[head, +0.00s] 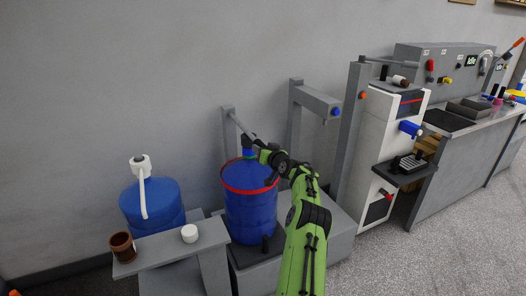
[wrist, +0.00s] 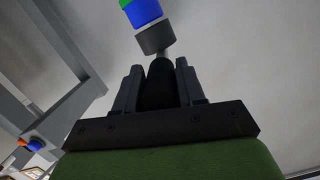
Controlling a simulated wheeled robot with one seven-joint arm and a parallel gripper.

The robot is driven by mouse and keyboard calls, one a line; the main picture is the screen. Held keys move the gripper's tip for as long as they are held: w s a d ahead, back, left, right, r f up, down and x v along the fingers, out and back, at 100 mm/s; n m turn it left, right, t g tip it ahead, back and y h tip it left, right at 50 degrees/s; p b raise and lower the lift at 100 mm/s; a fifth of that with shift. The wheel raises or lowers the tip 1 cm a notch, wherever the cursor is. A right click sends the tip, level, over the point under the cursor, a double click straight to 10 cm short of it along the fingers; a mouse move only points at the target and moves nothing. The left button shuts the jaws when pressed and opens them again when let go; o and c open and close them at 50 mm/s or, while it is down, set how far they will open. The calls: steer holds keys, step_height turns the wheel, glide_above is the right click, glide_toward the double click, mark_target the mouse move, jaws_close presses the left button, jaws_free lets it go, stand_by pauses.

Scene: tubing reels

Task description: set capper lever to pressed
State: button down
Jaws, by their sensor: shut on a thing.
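The capper is a grey post (head: 228,140) behind a blue drum (head: 250,212) with a red rim. A thin grey bar (head: 239,126) slopes down from its top toward a dark end above the drum. My gripper (head: 253,143) is at that dark end, reached by my green arm. In the wrist view my gripper (wrist: 158,88) is shut around a black grip (wrist: 159,84), which looks like the lever's handle. Beyond it are a grey collar (wrist: 156,37) and a blue part (wrist: 142,12) with a green edge. The lever's pivot is hidden.
A blue jug (head: 152,205) with a white pump stands left, behind a grey ledge holding a brown mug (head: 122,246) and white cup (head: 189,233). A second grey frame (head: 318,98) rises right of the drum. A white machine (head: 384,150) stands farther right.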

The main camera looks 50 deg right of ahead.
steer(key=shift+f, duration=0.65)
steer(key=c, duration=0.8)
jaws_free()
steer(key=shift+f, duration=0.1)
steer(key=shift+o, duration=0.2)
steer(key=shift+r, duration=0.25)
steer(key=shift+s+a+r, duration=0.1)
steer(key=shift+s+a, duration=0.25)
steer(key=shift+s, duration=0.15)
steer(key=p+v, duration=0.1)
steer(key=v, duration=1.3)
steer(key=shift+s+f, duration=0.25)
steer(key=shift+s, duration=0.1)
